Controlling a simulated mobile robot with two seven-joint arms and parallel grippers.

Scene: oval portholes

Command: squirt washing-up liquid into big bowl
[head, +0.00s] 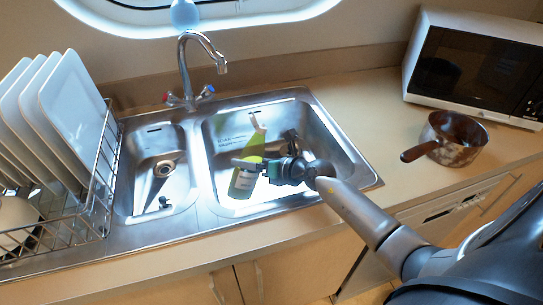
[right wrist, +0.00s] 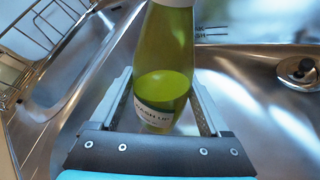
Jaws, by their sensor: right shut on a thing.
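The washing-up liquid is a green see-through bottle (head: 245,180) with a pale label. My right gripper (head: 258,162) is shut on it, with one finger on each side. In the right wrist view the bottle (right wrist: 165,65) stands between the fingers (right wrist: 165,95), with yellow-green liquid in its lower part; its top is cut off. In the head view it looks roughly upright, nozzle up, leaning slightly. It is within the outline of the big bowl (head: 310,130), the right-hand sink basin, near its left side. I cannot tell its height above the floor. My left gripper is not in view.
The small basin (head: 150,190) lies left of the big bowl, with the tap (head: 185,60) behind. A rack (head: 95,205) with white plates (head: 75,105) stands at the left. A saucepan (head: 455,140) and a microwave (head: 475,75) stand on the right counter.

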